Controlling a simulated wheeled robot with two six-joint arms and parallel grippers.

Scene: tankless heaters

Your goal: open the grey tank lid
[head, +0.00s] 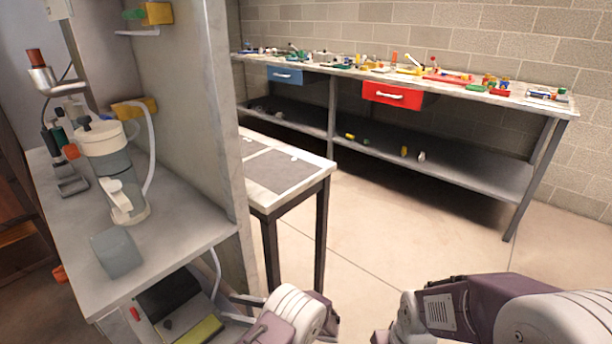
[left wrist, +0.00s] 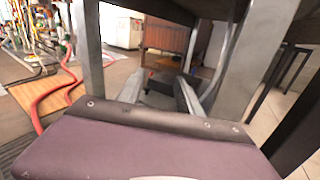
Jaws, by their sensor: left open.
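A pale cylindrical tank (head: 118,172) with a greyish band and a spout stands upright on the upper shelf at the left. A light grey lid (head: 98,138) with a dark knob sits on its top and looks shut; I cannot tell for sure that it is the task's lid. My left gripper (head: 232,307) is low, beside the lower shelf and well below the tank. In the left wrist view its two grey fingers (left wrist: 160,92) are apart, with a dark object beyond them; nothing is visibly held. The right arm shows at the lower right, but its gripper is out of frame.
A black unit (head: 168,292) with a yellow strip is on the lower shelf. A tall panel (head: 190,110) borders the shelves. A small table (head: 322,172) and a cluttered bench (head: 530,100) stand beyond open floor.

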